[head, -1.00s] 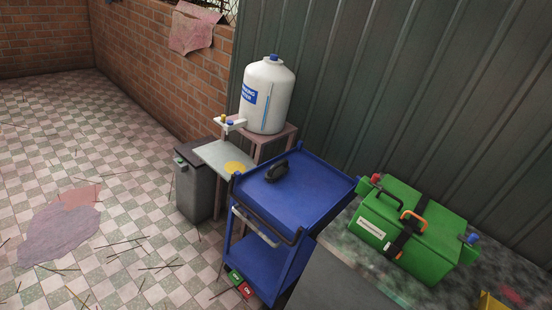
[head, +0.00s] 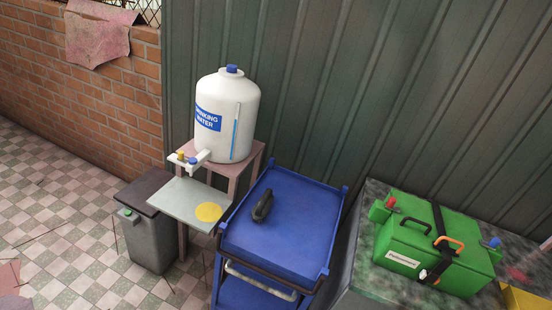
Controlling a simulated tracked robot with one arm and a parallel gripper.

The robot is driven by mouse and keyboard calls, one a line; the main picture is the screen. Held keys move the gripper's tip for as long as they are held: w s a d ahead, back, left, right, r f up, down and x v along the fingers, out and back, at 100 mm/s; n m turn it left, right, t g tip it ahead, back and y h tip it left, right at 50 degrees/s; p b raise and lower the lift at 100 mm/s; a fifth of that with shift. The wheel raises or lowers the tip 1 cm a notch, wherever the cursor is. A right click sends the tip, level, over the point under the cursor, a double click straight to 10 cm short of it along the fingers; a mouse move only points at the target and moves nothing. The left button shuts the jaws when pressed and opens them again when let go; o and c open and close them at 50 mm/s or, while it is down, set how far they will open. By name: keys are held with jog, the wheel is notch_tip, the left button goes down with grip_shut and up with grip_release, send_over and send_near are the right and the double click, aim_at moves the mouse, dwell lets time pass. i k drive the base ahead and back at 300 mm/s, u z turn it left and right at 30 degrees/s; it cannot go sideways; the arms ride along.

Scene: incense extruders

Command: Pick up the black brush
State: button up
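A small black object that looks like the black brush (head: 263,207) lies on the top of the blue cart (head: 300,228), near its left side. Its bristles cannot be made out at this size. The cart stands against the dark corrugated wall, with a dark push handle along its front edge. My gripper is not in view.
A white drinking water tank (head: 227,115) stands on a stand behind and left of the cart. A grey bin (head: 150,238) is at left. A green box (head: 437,243) sits on a stained counter (head: 366,262) at right. Tiled floor (head: 75,240) is open at left.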

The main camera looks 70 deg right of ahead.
aim_at(261, 209)
jog(key=z, duration=0.45)
jog(key=i, duration=1.05)
jog(key=z, duration=1.25)
jog(key=i, duration=0.65)
jog(key=z, duration=0.35)
jog(key=k, duration=0.9)
jog(key=z, duration=0.2)
jog(key=i, duration=0.9)
jog(key=u, duration=0.15)
